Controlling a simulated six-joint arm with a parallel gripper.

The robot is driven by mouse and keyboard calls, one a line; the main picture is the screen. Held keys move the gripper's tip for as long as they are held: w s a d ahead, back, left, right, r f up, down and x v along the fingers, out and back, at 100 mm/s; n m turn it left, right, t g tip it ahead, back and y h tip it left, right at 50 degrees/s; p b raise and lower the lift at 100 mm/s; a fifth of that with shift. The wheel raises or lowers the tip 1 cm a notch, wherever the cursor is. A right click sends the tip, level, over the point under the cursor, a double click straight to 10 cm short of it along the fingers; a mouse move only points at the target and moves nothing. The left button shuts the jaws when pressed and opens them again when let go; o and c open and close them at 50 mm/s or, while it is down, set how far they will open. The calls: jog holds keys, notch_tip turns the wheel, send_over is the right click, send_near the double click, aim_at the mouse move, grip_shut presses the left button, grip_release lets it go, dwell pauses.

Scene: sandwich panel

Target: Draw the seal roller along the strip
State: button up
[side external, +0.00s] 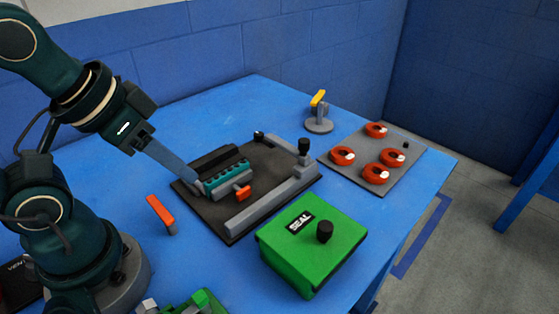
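A dark fixture plate (262,160) lies mid-table. On its left part sits a black block with a teal, notched strip (227,178) along its front side. A small orange-handled piece (243,193) touches the strip's front right end. I cannot tell for sure which piece is the seal roller. A yellow-handled tool (318,100) stands upright on a round grey base behind the plate. My gripper (194,184) comes down from the upper left, with its tips close to the left end of the black block and strip. Whether the fingers are apart, touching or holding anything is not clear.
A green box (318,250) labelled SEAL, with a black knob, stands at the front. A grey board (376,182) with several orange rings lies at the right. Grey rails with a black knob (305,146) edge the plate.

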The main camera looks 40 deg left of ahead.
jog(key=shift+o, duration=1)
jog(key=shift+w+d+r+n, duration=0.1)
jog(key=shift+d+n, duration=0.1)
jog(key=shift+n, duration=0.2)
jog(key=w+d+r+n+h, duration=0.3)
jog(key=d+n, duration=0.1)
jog(key=n, duration=0.2)
jog(key=n+t+h, duration=0.1)
jog(key=n+h, duration=0.2)
jog(key=n, duration=1.6)
send_over(303, 140)
jog(key=s, duration=0.3)
notch_tip(303, 140, down, 4)
jog(key=a+f, duration=0.1)
jog(key=a+f+n, duration=0.1)
jog(key=f, duration=0.1)
jog(key=shift+w, duration=0.35)
jog(key=shift+x, duration=2.4)
